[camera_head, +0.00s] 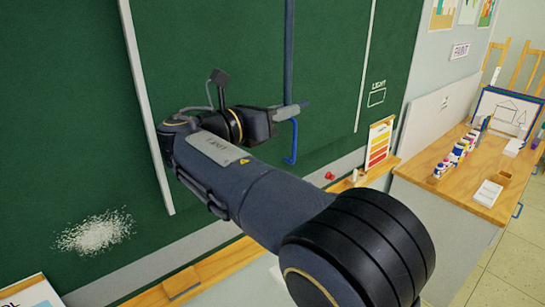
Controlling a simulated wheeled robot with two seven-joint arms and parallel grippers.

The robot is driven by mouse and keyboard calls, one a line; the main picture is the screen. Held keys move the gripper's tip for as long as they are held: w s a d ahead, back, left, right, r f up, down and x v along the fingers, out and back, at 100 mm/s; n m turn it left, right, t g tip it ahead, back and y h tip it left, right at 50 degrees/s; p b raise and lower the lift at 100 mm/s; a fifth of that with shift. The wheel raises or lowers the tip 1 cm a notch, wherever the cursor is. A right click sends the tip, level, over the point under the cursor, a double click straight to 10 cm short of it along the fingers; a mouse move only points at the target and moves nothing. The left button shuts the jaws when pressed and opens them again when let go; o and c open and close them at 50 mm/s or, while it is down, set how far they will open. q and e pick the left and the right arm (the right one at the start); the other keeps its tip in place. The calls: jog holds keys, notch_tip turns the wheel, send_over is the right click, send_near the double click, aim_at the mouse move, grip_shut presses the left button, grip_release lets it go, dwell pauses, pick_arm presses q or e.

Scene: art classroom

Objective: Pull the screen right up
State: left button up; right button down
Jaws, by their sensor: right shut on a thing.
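My right gripper (291,111) is shut on a blue rod (289,45) in front of the green board. My right arm reaches in from the bottom and covers part of the board. I cannot pick out a separate screen, and whatever the rod's top end meets is out of view. My left gripper is not in view.
The green board (60,120) has pale vertical strips and a white chalk smudge (95,232). A wooden ledge (215,268) runs along its foot. At right, a wooden-topped counter (430,193) holds paint bottles (455,156), a small whiteboard (508,112) and a small box (487,193).

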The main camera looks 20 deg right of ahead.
jog(key=shift+r, duration=7.3)
jog(key=shift+r, duration=0.1)
jog(key=c, duration=1.6)
grip_release()
jog(key=shift+o, duration=1)
jog(key=shift+f, duration=0.2)
send_near(286, 31)
jog(key=shift+x, duration=0.8)
jog(key=shift+f, duration=0.15)
